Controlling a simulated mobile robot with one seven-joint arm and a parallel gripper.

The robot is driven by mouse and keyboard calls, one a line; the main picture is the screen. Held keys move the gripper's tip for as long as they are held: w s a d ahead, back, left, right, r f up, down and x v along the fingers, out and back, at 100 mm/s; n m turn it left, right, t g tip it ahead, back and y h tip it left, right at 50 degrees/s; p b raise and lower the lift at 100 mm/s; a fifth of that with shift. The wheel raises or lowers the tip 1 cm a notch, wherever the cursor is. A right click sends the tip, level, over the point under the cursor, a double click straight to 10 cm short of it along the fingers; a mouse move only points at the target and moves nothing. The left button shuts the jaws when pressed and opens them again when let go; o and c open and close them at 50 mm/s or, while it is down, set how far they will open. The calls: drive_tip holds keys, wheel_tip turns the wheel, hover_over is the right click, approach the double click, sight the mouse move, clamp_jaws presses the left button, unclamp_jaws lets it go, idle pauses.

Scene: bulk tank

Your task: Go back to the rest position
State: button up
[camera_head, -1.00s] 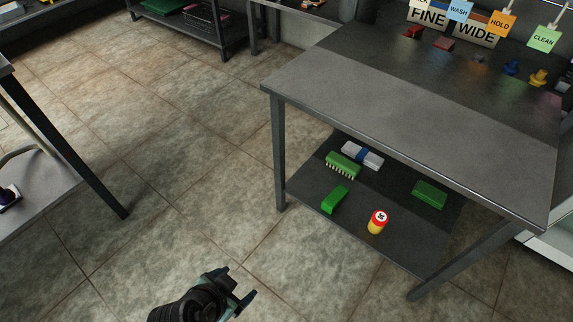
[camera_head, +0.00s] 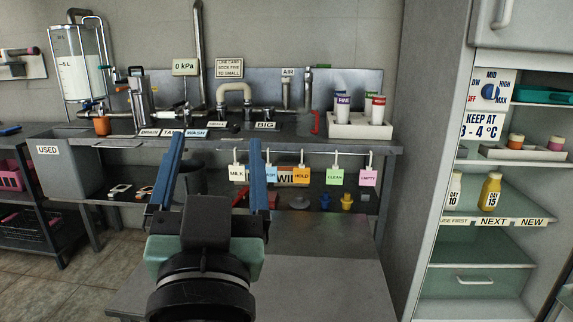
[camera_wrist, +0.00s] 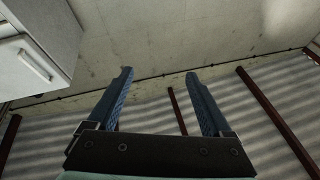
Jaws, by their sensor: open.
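My gripper (camera_head: 219,148) is raised in front of my head camera, fingers pointing up and away. Its two blue fingers stand wide apart with nothing between them. In the wrist view my gripper (camera_wrist: 158,82) is also open and empty, facing a bare wall and what looks like a corrugated ceiling. It touches nothing. The grey table (camera_head: 340,288) lies beyond and below it, and my gripper hides part of the table and the bench behind.
A back bench (camera_head: 350,147) carries pipes, a clear tank (camera_head: 80,65) and a white cup holder (camera_head: 360,125). Coloured tags (camera_head: 335,177) hang below it. An open fridge (camera_head: 480,255) with bottles (camera_head: 490,191) stands at the right. A grey USED bin (camera_head: 70,170) is at the left.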

drive_tip(key=s+d+r+t+h+p, duration=0.1)
drive_tip(key=s+d+r+t+h, duration=0.25)
drive_tip(key=r, duration=0.55)
drive_tip(key=s+d+r+t+p, duration=0.2)
drive_tip(key=s+d+r, duration=0.35)
drive_tip(key=r, duration=0.25)
wheel_tip(320, 180, up, 36)
drive_tip(key=a+p, duration=0.1)
drive_tip(key=p, duration=3.5)
drive_tip(key=shift+w+a+y, duration=0.3)
drive_tip(key=shift+a+y, duration=0.05)
drive_tip(key=shift+g, duration=0.25)
